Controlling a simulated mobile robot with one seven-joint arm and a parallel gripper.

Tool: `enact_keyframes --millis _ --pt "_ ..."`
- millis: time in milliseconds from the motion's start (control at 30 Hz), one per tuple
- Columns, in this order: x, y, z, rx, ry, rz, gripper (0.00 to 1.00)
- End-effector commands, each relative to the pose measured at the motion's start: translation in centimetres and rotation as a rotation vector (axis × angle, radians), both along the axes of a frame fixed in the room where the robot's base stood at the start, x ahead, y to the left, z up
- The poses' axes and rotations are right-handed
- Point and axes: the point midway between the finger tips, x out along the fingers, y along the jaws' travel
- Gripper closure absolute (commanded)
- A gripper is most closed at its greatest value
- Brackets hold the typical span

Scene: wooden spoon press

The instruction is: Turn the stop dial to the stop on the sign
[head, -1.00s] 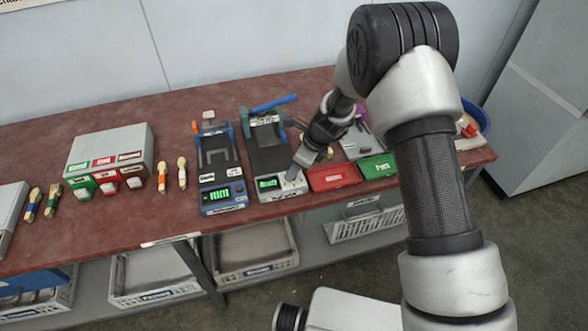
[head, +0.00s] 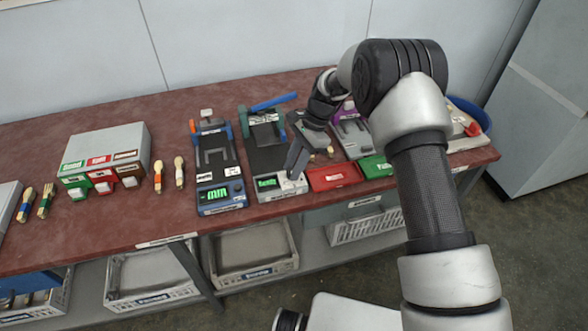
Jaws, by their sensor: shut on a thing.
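A press (head: 265,160) with a black bed, teal frame and blue lever stands on the bench. Its pale front panel (head: 270,197) has a lit green display (head: 267,184). My gripper (head: 292,176) points down at the right of this panel, beside the display. It is shut on the stop dial, which its fingers hide. I cannot read the dial's setting. A similar press (head: 216,160) with a blue front and green display (head: 219,193) stands just to the left. I cannot make out a sign giving the stop.
A red tray (head: 332,177) and a green tray (head: 376,167) lie right of the panel. A grey dispenser box (head: 105,145) and several wooden spoons (head: 179,172) are to the left. Another machine (head: 352,138) stands behind the trays, partly hidden by my arm.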

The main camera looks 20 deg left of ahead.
Motion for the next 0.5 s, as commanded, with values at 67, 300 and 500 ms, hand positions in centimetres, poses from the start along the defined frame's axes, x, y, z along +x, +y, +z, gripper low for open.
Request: enact_keyframes --millis 67,300,500 --pt "0.08 0.1 -0.31 0.001 -0.001 0.075 0.98" --pt "0.12 0.27 -0.32 0.0 0.001 0.303 0.98" --pt "0.22 0.37 -0.3 0.0 0.0 0.493 0.98"
